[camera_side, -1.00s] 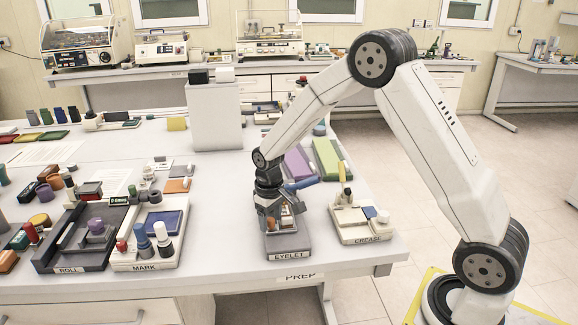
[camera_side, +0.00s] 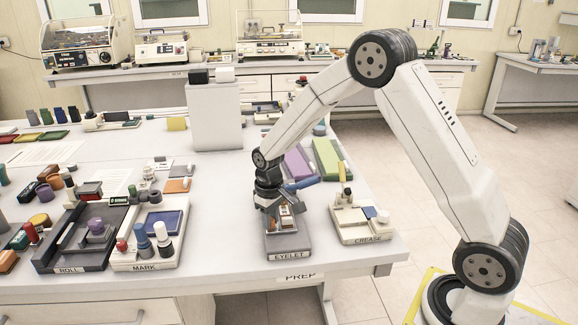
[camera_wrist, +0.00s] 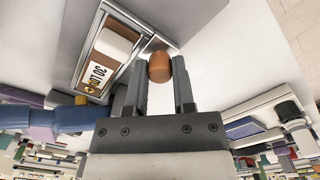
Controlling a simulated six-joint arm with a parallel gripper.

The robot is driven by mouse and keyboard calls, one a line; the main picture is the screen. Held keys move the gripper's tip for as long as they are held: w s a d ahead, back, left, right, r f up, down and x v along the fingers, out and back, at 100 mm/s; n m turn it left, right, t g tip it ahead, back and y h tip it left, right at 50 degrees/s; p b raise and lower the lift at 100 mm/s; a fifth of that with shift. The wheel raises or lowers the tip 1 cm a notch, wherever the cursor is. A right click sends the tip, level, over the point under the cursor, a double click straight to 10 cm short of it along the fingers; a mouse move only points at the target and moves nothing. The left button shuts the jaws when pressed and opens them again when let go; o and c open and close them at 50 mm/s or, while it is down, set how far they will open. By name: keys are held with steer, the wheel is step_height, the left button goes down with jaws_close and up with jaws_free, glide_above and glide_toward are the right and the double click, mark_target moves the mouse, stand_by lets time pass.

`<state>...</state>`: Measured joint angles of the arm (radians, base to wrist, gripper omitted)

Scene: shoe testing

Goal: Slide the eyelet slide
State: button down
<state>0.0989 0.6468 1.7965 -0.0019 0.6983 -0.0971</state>
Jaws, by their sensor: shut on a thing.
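The eyelet station (camera_side: 288,243) is a grey block labelled EYELET near the table's front edge. My gripper (camera_side: 277,222) is low over it and hides part of its top. In the wrist view the gripper (camera_wrist: 166,80) is shut on a round orange-brown knob (camera_wrist: 159,67), held between the fingertips.
The CREASE station (camera_side: 360,220) stands close on the right. The MARK station (camera_side: 145,240) and ROLL station (camera_side: 85,235) stand on the left. Purple and green pads (camera_side: 326,156) lie behind. Bare white table lies between MARK and EYELET.

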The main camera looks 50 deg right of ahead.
stand_by(0.8)
steer(key=shift+s+a, duration=2.05)
steer(key=shift+c, duration=2.2)
jaws_free()
steer(key=shift+r, duration=0.15)
steer(key=shift+r, duration=0.5)
step_height(320, 180, up, 6)
steer(key=shift+r, duration=0.25)
